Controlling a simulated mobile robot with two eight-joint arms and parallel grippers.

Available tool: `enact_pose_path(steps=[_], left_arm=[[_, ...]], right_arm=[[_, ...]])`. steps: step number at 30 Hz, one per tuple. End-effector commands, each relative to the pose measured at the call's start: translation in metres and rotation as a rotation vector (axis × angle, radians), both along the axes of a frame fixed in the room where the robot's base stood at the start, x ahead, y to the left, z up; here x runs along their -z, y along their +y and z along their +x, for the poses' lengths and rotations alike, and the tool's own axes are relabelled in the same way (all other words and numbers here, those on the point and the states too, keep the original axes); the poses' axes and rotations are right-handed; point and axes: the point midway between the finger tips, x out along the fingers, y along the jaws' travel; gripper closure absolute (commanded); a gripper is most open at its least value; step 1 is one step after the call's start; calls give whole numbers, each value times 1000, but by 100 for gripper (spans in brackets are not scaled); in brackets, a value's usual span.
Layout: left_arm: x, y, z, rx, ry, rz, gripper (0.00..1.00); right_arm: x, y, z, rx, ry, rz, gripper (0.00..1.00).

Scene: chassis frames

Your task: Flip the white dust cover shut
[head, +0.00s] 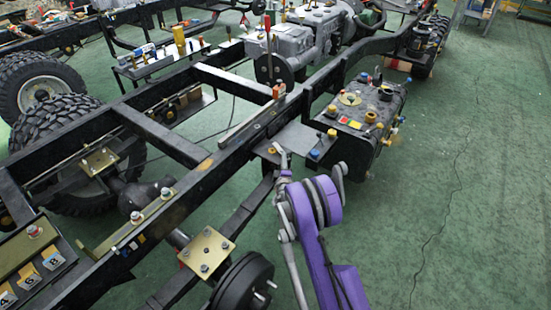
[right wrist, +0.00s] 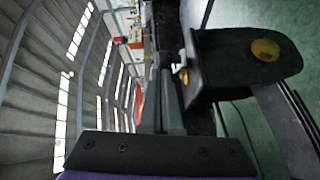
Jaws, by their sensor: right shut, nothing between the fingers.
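My right gripper (head: 281,153) is at the end of the purple arm in the head view, beside the black chassis rail (head: 222,152) and close to the near end of the black tank box (head: 372,110). In the right wrist view its dark fingers (right wrist: 161,95) are shut with nothing between them. A small whitish piece (right wrist: 182,70) shows just right of the fingers there; I cannot tell whether it is the white dust cover or whether the fingers touch it. I cannot pick out the cover for certain in the head view. My left gripper is not in view.
The tank box carries several coloured caps and knobs. In the right wrist view a dark rounded part with a gold disc (right wrist: 265,49) is close to the right of the fingers. A wheel hub (head: 243,284) is at the bottom. Green floor (head: 460,190) is open at the right.

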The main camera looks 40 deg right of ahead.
Motion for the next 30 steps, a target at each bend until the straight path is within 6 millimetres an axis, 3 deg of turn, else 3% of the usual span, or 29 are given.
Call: enact_pose_path(steps=[15,30], left_arm=[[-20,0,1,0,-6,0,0],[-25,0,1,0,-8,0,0]], right_arm=[[-1,-31,-12,1,1,-1,100],[-1,-43,-13,7,-1,-3,100]])
